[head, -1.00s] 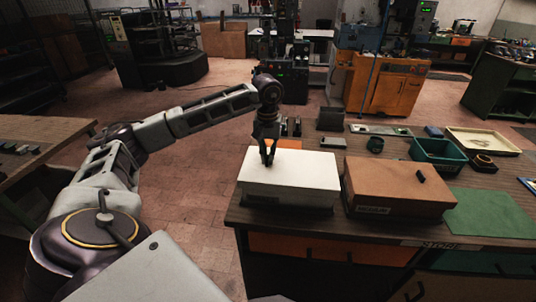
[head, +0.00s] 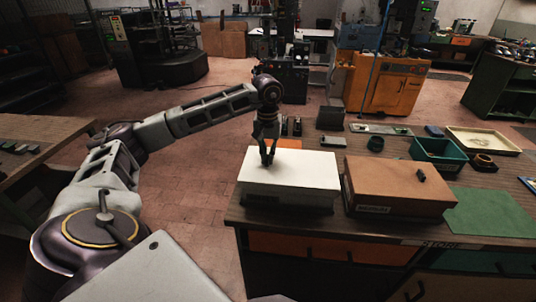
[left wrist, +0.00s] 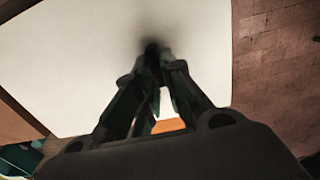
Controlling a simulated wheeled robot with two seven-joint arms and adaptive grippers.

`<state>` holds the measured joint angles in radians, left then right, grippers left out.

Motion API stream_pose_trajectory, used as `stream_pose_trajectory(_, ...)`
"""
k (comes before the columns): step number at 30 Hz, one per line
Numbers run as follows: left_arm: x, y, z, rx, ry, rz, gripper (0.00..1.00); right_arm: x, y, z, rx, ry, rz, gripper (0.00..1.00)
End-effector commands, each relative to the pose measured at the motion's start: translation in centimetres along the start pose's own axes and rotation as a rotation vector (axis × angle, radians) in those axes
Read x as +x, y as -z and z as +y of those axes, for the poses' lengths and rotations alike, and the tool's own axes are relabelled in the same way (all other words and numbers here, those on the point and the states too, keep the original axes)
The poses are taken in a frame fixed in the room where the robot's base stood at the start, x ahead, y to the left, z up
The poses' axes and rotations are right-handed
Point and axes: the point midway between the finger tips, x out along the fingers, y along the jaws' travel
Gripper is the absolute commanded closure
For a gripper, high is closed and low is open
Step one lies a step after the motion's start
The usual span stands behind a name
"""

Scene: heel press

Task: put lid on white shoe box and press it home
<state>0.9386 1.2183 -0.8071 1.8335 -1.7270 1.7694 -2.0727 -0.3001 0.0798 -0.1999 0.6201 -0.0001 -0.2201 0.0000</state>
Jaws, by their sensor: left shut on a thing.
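The white lid (head: 305,167) lies over the white shoe box (head: 290,203) near the left front corner of the bench. The lid covers the box top, and I cannot tell whether it is fully down all round. My left gripper (head: 267,161) reaches down onto the lid's back left part, its fingers shut on the lid's dark knob. The left wrist view shows the fingertips (left wrist: 157,50) closed at a dark spot on the white lid (left wrist: 90,60). The knob is mostly hidden by the fingers. My right gripper is not in view.
A brown box (head: 400,185) with a small black knob stands close on the right. A green mat (head: 492,213), a green bin (head: 437,153) and a cream tray (head: 482,141) lie farther right. Small dark items stand behind the boxes. Open floor is left of the bench (head: 350,226).

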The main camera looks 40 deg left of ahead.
Motion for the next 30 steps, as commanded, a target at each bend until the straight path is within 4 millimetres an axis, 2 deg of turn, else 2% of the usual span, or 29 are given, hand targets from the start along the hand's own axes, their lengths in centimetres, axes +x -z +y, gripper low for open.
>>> stream_pose_trajectory(30,0.97,-0.01,0.0,0.0,0.0,0.0,1.0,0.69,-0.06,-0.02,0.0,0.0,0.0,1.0)
